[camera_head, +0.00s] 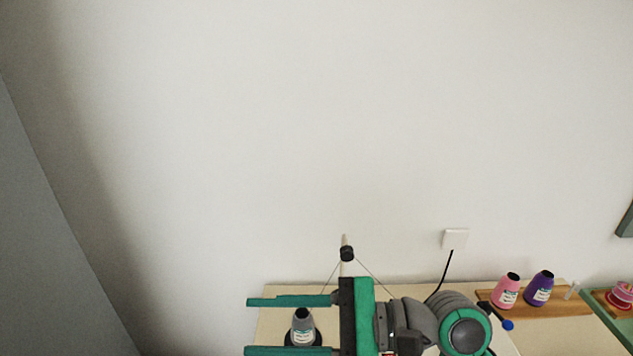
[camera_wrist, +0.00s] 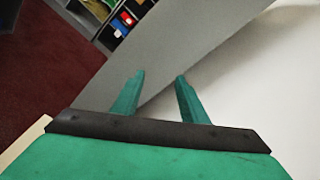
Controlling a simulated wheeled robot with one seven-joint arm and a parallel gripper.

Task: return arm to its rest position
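My gripper (camera_head: 290,326) is at the bottom middle of the head view, with its two green fingers pointing left and spread apart. It also shows in the wrist view (camera_wrist: 155,88), where the fingers stand open with nothing between them. My arm comes in from the right of the gripper, above the pale counter (camera_head: 275,296).
A green tray (camera_head: 600,292) is at the far right. A wall socket (camera_head: 455,239) with a black cable is behind the arm. A shelf (camera_wrist: 105,22) shows in the wrist view.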

